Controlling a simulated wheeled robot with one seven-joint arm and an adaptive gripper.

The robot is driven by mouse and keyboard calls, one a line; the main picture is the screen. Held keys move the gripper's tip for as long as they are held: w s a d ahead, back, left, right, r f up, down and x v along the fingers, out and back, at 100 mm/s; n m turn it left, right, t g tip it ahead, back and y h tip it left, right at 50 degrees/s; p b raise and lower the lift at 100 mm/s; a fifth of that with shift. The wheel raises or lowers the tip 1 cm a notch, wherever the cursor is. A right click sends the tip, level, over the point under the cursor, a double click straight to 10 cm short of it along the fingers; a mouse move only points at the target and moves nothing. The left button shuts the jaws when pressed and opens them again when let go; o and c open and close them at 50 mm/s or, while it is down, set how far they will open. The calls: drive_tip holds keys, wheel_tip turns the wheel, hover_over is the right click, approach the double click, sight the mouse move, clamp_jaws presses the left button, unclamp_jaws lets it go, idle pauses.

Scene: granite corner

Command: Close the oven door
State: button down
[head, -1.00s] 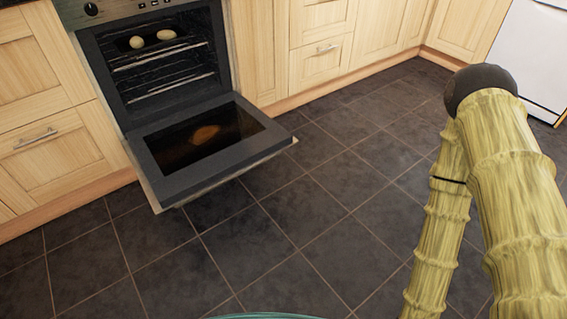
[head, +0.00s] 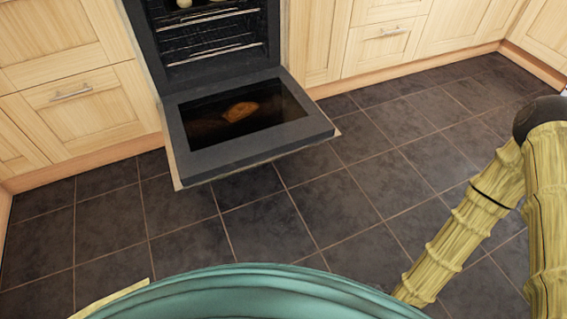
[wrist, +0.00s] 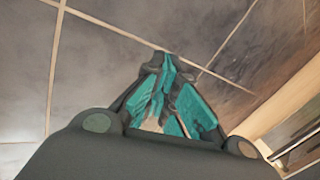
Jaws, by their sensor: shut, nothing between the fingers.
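The oven (head: 208,40) stands among the cabinets in the head view, its cavity open with wire racks inside. Its dark oven door (head: 245,150) is hinged down, about level, and sticks out over the floor. A brown-orange patch shows on the door's glass; I cannot tell whether it is a reflection. My gripper (wrist: 166,72) shows in the wrist view with its teal fingers together, empty, over floor tiles. The gripper is outside the head view, where my yellow arm is at the right, apart from the door.
Light wood cabinets (head: 75,95) flank the oven on the left, and drawers (head: 388,40) are on the right. The dark tiled floor (head: 330,200) is clear in front of the door. A pale edge (wrist: 290,120) shows at the right of the wrist view.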

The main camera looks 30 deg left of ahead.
drive_tip(key=w+a+m+t+y+b, duration=0.1)
drive_tip(key=w+a+m+t+y, duration=0.15)
drive_tip(key=w+a+m, duration=0.55)
drive_tip(key=w+a+m+t+y+b, duration=0.1)
drive_tip(key=w+a+t+y, duration=0.2)
drive_tip(key=a, duration=0.9)
drive_tip(key=w+a+r+m+t+y+b, duration=0.5)
drive_tip(key=w+a+r+m+b, duration=0.4)
drive_tip(key=w+a+r, duration=0.5)
drive_tip(key=shift+w+a+m+y, duration=0.35)
drive_tip(key=shift+w+a+m, duration=0.6)
drive_tip(key=shift+a+m, duration=0.7)
drive_tip(key=shift+a+n, duration=0.25)
